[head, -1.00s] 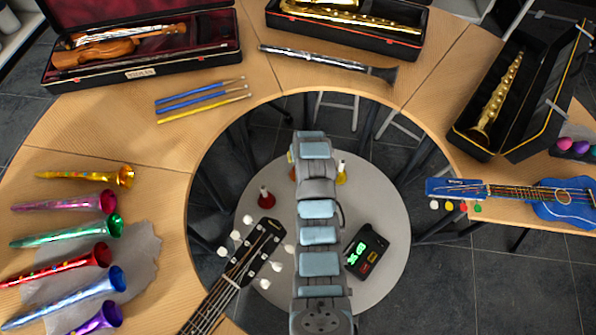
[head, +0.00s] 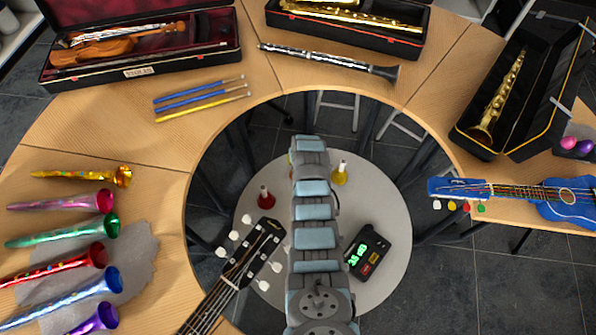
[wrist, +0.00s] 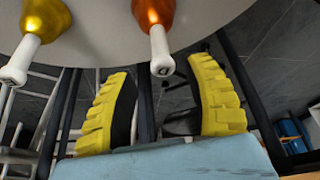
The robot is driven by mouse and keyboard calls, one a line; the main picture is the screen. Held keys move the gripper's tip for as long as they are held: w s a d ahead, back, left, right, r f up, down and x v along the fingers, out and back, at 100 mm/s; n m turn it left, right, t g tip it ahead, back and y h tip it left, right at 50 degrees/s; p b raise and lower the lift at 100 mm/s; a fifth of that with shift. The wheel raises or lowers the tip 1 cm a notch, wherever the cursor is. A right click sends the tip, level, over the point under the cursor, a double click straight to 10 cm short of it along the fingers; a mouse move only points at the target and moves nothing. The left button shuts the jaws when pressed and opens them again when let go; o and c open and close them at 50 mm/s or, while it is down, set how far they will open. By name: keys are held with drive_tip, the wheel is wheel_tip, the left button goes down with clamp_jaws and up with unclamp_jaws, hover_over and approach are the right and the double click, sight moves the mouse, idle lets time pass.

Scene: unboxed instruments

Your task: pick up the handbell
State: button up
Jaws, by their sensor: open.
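The yellow handbell also shows there (wrist: 44,18) at the upper left. My gripper (wrist: 160,70) is open, with its yellow fingers apart and the orange bell's handle end near the gap between the fingertips. In the head view my arm hides the gripper.
A black device with a green display (head: 367,252) sits on the round table. A guitar headstock (head: 255,255) reaches in from the lower left. The ring-shaped wooden table (head: 140,125) carries coloured horns, instrument cases and a blue ukulele (head: 565,200).

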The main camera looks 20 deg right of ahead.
drive_tip(key=shift+w+f, duration=0.15)
drive_tip(key=shift+f, duration=0.05)
drive_tip(key=shift+f, duration=0.2)
drive_tip(key=shift+s+b+x, duration=0.15)
drive_tip(key=shift+b+x, duration=0.25)
drive_tip(key=shift+x, duration=0.25)
drive_tip(key=shift+s+b+x, duration=0.15)
drive_tip(key=shift+b+x, duration=0.2)
drive_tip(key=shift+x, duration=0.3)
drive_tip(key=shift+b+x, duration=1.2)
drive_tip(key=shift+x, duration=0.1)
drive_tip(key=shift+a, duration=0.2)
clamp_jaws()
